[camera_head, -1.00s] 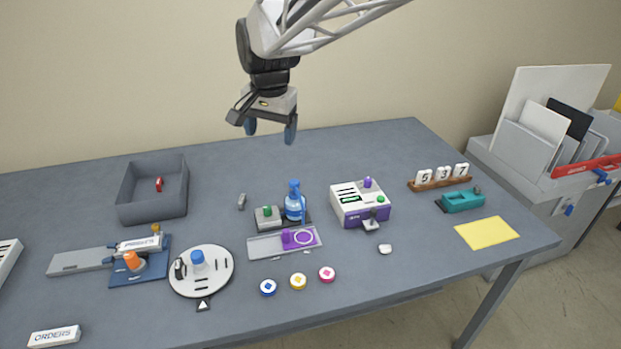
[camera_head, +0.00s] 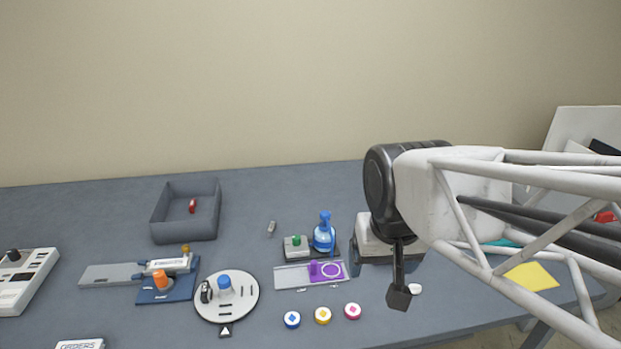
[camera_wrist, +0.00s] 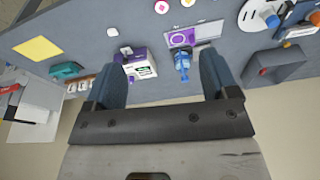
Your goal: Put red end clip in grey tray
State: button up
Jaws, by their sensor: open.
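The red end clip (camera_head: 193,206) lies inside the grey tray (camera_head: 186,230), an open box at the back left of the table in the head view.
A blue bottle (camera_head: 324,236), a round white dial plate (camera_head: 240,300) and a purple-marked plate (camera_head: 295,276) stand mid-table. Several round buttons (camera_head: 322,315) line the front. My arm hides most of the purple and white machine (camera_wrist: 137,64). Free table lies behind the bottle.

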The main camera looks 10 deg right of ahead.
jog(key=shift+s+d+f+n, duration=0.2)
jog(key=shift+s+f, duration=0.25)
jog(key=shift+s, duration=0.4)
jog(key=shift+s+d+f+n, duration=0.2)
jog(key=shift+s+f, duration=0.25)
jog(key=shift+s, duration=0.35)
